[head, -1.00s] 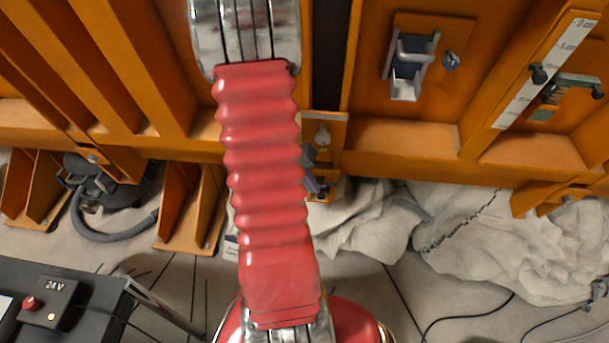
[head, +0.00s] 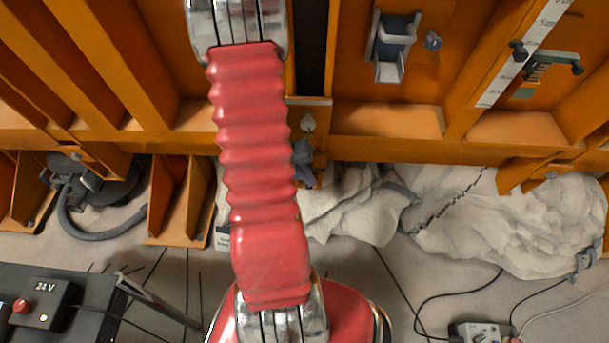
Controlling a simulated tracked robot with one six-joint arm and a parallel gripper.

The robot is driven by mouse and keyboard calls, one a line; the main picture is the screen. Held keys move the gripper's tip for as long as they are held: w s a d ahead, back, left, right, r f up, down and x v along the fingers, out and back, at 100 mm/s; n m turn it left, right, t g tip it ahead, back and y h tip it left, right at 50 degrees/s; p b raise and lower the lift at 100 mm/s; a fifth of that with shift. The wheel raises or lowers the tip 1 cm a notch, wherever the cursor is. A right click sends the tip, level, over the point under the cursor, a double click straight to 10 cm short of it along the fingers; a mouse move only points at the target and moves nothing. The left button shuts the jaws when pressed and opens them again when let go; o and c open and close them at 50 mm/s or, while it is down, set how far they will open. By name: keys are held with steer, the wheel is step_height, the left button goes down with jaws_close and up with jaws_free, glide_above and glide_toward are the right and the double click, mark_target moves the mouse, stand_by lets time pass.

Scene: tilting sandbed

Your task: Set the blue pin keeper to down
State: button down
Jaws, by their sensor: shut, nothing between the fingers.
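A grey bracket with a dark blue piece (head: 397,30) is mounted on the orange panel at upper right in the head view. A small blue-grey knob (head: 432,41) sits just right of it. I cannot tell for sure which of these is the blue pin keeper, or its setting. My red ribbed arm rises through the middle of the view to a chrome joint at the top edge. My gripper is outside the picture, so its place relative to the bracket is hidden.
The orange frame (head: 390,118) spans the top. A ruler strip (head: 527,50) and a clamp-like fitting (head: 545,65) are at upper right. White sacks (head: 500,215) lie below. A black 24 V box (head: 45,303) is at lower left. Cables cross the floor at lower right.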

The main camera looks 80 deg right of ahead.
stand_by(0.3)
steer(key=v, duration=1.3)
steer(key=shift+w+r, duration=0.25)
steer(key=shift+r, duration=0.05)
